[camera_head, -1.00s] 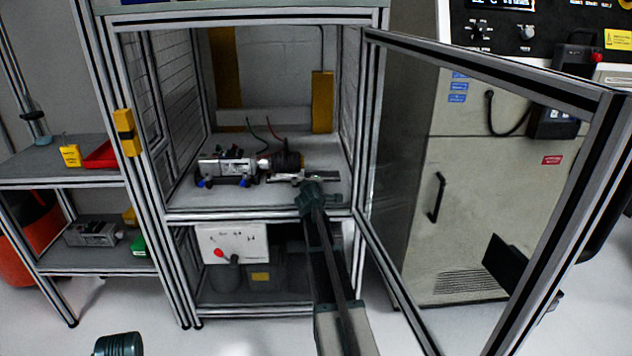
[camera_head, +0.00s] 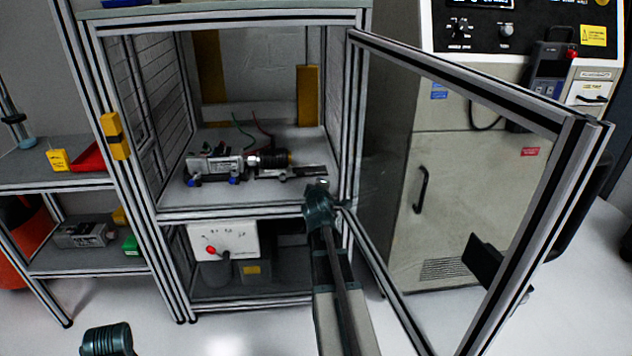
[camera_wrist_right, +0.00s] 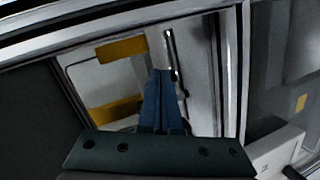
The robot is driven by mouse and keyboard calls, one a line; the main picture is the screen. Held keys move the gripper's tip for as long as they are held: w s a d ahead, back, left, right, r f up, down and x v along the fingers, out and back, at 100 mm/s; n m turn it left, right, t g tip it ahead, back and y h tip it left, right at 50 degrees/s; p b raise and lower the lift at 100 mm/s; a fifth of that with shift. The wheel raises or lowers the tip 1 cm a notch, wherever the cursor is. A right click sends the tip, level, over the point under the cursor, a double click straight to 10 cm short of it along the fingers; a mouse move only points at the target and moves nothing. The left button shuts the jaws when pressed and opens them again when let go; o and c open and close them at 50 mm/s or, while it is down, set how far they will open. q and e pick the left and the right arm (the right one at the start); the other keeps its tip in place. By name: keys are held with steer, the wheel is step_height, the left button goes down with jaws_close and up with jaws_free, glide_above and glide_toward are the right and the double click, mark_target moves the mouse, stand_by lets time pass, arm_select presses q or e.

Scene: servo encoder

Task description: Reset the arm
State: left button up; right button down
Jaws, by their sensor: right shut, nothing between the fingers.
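My right arm reaches up from the bottom of the head view, and its gripper (camera_head: 319,188) is at the right front edge of the cabinet's upper shelf (camera_head: 200,203). In the right wrist view the gripper's blue fingers (camera_wrist_right: 160,98) are together with nothing between them. On the shelf, left of the gripper, lies a motor-like assembly (camera_head: 213,165) with a dark cylinder (camera_head: 275,158) and a metal slide (camera_head: 300,172). The gripper appears apart from it. My left gripper is out of view; a dark ribbed part at bottom left seems to be my left arm.
The framed glass door (camera_head: 455,75) stands open to the right, close to my right arm. A white switch box (camera_head: 225,240) sits on the lower shelf. A side rack (camera_head: 70,185) with small bins stands left. A large beige machine (camera_head: 465,170) is behind the door.

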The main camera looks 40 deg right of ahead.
stand_by(0.5)
steer(key=s+a+f+m+g+y, duration=0.1)
steer(key=a+f+g+y, duration=0.35)
steer(key=a, duration=1.15)
steer(key=a+f+m+y, duration=0.15)
steer(key=a+f, duration=0.55)
steer(key=a, duration=0.8)
steer(key=s+a+f+g+y, duration=0.35)
steer(key=s+a+g, duration=0.25)
steer(key=s+a, duration=1.5)
step_height(320, 180, up, 30)
steer(key=w+a+p, duration=0.1)
steer(key=a+p, duration=0.1)
steer(key=p, duration=2.8)
steer(key=shift+w+a+h, duration=0.2)
steer(key=shift+w+h, duration=0.15)
steer(key=shift+f+g, duration=0.15)
steer(key=shift+g, duration=0.1)
